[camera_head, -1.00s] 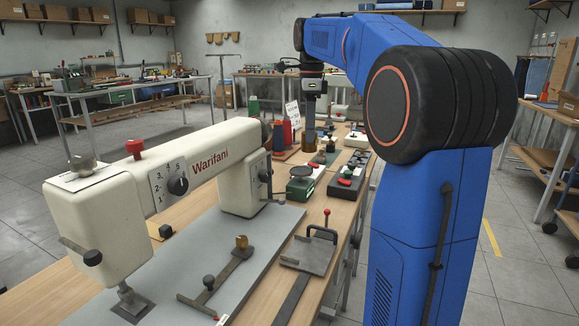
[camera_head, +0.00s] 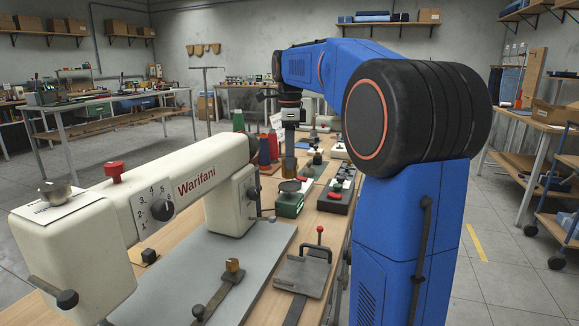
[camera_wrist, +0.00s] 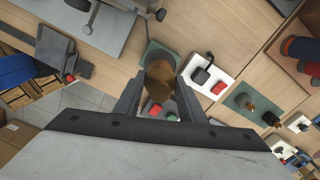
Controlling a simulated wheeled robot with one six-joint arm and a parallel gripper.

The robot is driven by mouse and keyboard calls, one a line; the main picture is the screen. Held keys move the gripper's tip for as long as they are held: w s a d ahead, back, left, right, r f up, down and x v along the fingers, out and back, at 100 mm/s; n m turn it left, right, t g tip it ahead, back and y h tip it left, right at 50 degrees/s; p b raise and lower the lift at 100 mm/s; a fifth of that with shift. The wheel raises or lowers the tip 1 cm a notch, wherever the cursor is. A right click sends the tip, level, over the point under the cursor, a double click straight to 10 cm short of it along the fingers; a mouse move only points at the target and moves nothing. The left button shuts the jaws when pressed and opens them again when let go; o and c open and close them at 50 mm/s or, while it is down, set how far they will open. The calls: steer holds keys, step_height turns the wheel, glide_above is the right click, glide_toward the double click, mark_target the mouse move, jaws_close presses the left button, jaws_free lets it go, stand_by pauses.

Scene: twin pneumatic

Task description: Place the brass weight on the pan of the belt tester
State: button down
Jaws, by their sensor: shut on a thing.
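My gripper (camera_wrist: 158,98) is shut on the brass weight (camera_wrist: 160,76), which sits between the two fingers in the wrist view. In the head view the brass weight (camera_head: 289,165) hangs upright below my wrist. The belt tester appears to be the small green stand (camera_head: 289,205) with a round dark pan (camera_head: 289,187). The weight is just above the pan in the head view; whether they touch is hard to tell. In the wrist view a green body (camera_wrist: 153,50) lies behind the weight, which hides much of it.
A cream sewing machine (camera_head: 175,190) on a grey plate stands at left front. A black box with red parts (camera_head: 337,190) is right of the green stand. Thread cones (camera_head: 264,150) stand behind it. A clamp plate with a red-knobbed lever (camera_head: 302,270) lies in front.

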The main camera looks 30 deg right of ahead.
steer(key=shift+f, duration=1.5)
steer(key=shift+f, duration=0.1)
steer(key=c, duration=1.2)
jaws_free()
steer(key=shift+o, duration=0.2)
step_height(320, 180, up, 12)
steer(key=shift+r, duration=0.1)
